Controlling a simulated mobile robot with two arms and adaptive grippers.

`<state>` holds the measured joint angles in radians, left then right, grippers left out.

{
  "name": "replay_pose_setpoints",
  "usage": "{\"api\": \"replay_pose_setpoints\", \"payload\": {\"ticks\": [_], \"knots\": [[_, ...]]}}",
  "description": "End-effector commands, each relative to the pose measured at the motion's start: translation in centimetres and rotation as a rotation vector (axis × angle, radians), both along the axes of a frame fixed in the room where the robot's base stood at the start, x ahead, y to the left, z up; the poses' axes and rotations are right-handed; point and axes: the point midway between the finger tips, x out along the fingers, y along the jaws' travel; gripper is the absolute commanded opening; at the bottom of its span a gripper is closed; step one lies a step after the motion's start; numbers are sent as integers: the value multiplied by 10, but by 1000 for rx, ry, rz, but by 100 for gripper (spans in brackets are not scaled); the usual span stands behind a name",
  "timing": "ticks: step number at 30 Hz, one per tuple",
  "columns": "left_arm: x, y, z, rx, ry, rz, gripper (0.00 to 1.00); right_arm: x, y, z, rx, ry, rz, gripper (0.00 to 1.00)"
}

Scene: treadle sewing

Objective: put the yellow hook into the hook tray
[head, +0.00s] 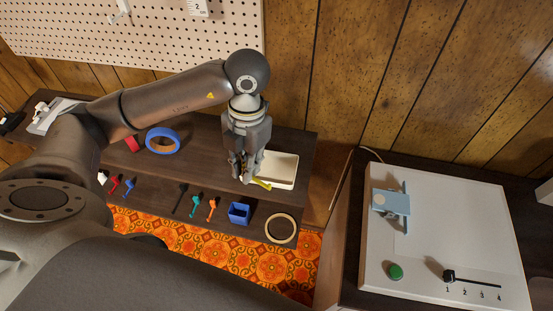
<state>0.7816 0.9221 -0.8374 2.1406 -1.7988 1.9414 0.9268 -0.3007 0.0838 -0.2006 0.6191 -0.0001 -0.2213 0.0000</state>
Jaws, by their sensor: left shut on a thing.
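The yellow hook (262,184) is in the head view, at the tips of my left gripper (243,177). The gripper points down and is shut on the hook, with part of the yellow sticking out to the lower right. The hook tray (284,164), a cream rectangular tray, stands on the dark bench just right of the gripper. The hook shows over the tray's near left edge; I cannot tell whether it touches the tray. The gripper hides the tray's left side. My right gripper is not in view.
Several coloured hooks, including a teal one (195,205) and an orange one (212,209), lie along the bench front. A blue box (239,213), a round ring (281,228) and a blue ring (162,141) are nearby. A white panel (450,235) stands at right.

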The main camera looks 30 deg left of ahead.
Motion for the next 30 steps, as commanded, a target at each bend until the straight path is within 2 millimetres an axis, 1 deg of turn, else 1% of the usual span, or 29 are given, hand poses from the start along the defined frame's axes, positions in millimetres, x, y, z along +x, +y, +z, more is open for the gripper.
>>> {"api": "replay_pose_setpoints", "payload": {"ticks": [3,7,11,15,21,29,30], "knots": [[24,-1,-7,0,2,2,0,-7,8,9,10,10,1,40],[48,-2,-18,-1,2,1,0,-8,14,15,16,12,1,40],[72,-2,-29,0,2,0,0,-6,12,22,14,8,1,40],[91,-3,-53,1,4,-1,0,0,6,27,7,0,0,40],[111,-3,-77,0,1,-2,0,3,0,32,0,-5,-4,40],[122,-3,-91,0,1,-3,0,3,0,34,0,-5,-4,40],[122,-3,-96,1,4,-2,0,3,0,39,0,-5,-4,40]]}}
